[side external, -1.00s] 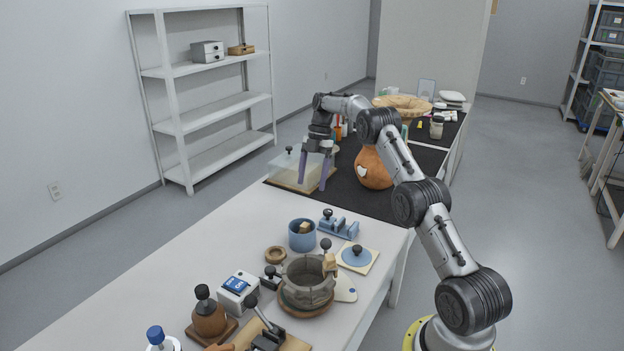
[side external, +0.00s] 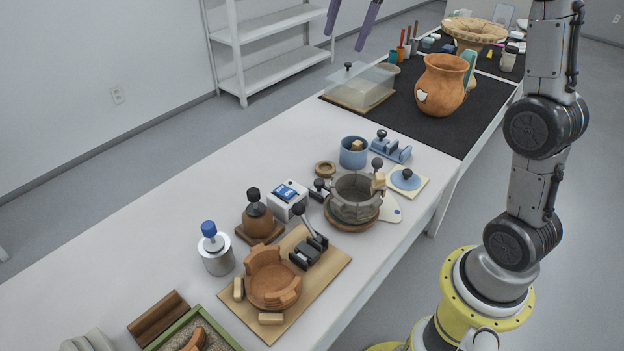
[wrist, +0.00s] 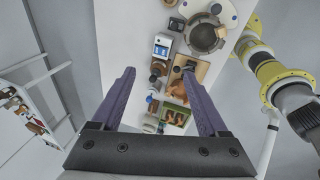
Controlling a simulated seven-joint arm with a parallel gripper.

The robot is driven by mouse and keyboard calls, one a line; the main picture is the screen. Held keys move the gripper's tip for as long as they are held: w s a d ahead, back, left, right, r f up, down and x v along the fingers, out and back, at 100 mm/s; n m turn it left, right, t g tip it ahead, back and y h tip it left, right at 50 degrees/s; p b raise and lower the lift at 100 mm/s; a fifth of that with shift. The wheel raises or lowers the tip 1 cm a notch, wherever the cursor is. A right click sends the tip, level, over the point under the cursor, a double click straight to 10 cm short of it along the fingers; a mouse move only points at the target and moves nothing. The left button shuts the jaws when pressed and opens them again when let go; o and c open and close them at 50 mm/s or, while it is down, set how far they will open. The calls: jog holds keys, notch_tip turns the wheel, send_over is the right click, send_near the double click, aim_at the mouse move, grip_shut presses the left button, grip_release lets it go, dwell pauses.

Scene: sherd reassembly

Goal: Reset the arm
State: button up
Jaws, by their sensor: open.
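My gripper (wrist: 160,105) is open and empty in the wrist view, its two purple fingers wide apart and pointing down over the table from high above. In the side external view only its finger ends (side external: 352,20) show at the top edge; the rest of the hand is out of frame. On the table stand an orange pot (side external: 442,86) with a pale patch on its side, a grey segmented vessel (side external: 355,198) on a round brown base, and an orange partial vessel (side external: 272,280) on a wooden board. Nothing touches the fingers.
A clear box (side external: 362,84) stands on the black mat (side external: 470,130). A blue cup (side external: 353,152), a white device (side external: 287,200), a blue-capped metal jar (side external: 215,248) and a green-rimmed tray (side external: 180,325) stand along the table. A white shelf (side external: 262,45) is behind. The air around my gripper is clear.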

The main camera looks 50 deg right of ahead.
jog(key=s+a+m+t, duration=0.1)
jog(key=s+a+m, duration=0.3)
jog(key=s, duration=0.5)
jog(key=s+a+m+t, duration=0.1)
jog(key=s+a+m, duration=0.1)
jog(key=s+a, duration=0.5)
jog(key=s+f+m+t+h, duration=0.1)
jog(key=s+f+m, duration=0.9)
jog(key=m, duration=0.3)
jog(key=shift+s+d+f, duration=0.2)
jog(key=shift+d+f, duration=0.2)
jog(key=shift+f, duration=0.25)
